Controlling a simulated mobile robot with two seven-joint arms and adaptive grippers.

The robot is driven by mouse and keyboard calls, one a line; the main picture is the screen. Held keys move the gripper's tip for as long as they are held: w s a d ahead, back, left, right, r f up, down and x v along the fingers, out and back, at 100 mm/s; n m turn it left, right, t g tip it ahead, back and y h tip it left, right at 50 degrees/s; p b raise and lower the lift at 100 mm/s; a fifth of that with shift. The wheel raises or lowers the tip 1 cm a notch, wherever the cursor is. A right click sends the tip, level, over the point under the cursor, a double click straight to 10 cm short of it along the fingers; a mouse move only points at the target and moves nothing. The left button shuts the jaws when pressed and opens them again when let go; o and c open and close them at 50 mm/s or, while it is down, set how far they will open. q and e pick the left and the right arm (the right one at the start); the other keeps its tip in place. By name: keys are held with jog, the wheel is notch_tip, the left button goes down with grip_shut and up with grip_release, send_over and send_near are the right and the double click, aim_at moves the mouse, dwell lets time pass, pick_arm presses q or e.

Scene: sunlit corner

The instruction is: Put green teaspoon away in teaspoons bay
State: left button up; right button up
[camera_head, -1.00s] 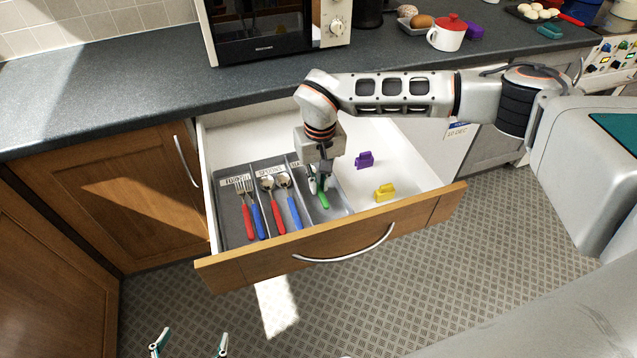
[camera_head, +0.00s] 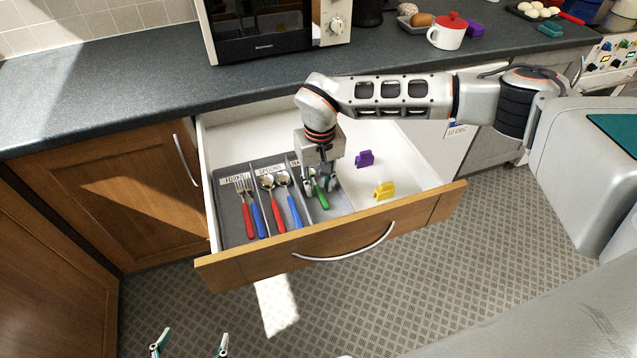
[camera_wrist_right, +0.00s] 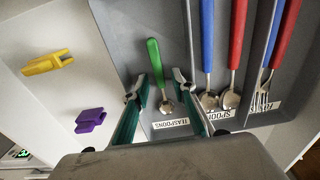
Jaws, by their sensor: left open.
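The green teaspoon (camera_head: 321,195) lies in the teaspoons bay, the right-hand bay of the grey cutlery tray (camera_head: 340,208) in the open drawer. In the right wrist view the green teaspoon (camera_wrist_right: 155,65) lies with its bowl near the TEASPOONS label (camera_wrist_right: 170,124). My right gripper (camera_head: 320,190) is low over that bay; in the right wrist view its fingers (camera_wrist_right: 162,88) are spread apart on either side of the spoon, with gaps to it. My left gripper (camera_head: 189,345) is open and empty at the bottom edge, outside the drawer.
Forks (camera_head: 245,205) and larger spoons (camera_head: 272,200) with red and blue handles fill the other bays. A purple clip (camera_head: 364,158) and a yellow clip (camera_head: 384,190) lie on the drawer floor right of the tray. The drawer front (camera_head: 340,238) stands out from the counter.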

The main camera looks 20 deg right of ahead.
aim_at(319, 191)
notch_tip(319, 191, up, 13)
jog(key=shift+s+f, duration=0.2)
jog(key=shift+s, duration=0.05)
dwell(0.6)
